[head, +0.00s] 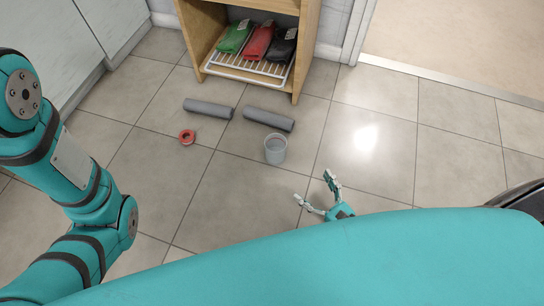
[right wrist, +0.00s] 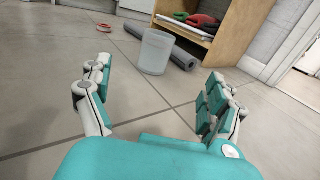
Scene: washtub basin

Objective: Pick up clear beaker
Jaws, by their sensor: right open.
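The clear beaker (head: 275,150) stands upright on the tiled floor, in front of the right grey roll. It also shows in the right wrist view (right wrist: 156,52), beyond my fingers and between them. My right gripper (head: 316,191) is open and empty, low over the floor, to the right of the beaker and nearer to me. Its spread fingers also show in the right wrist view (right wrist: 156,100), apart from the beaker. My left arm is at the left of the head view, but its gripper is out of view.
Two grey rolls (head: 208,108) (head: 269,119) lie behind the beaker. A red ring (head: 187,137) lies to its left. A wooden cabinet (head: 201,34) at the back holds green, red and black items on a white rack. The floor right of the beaker is clear.

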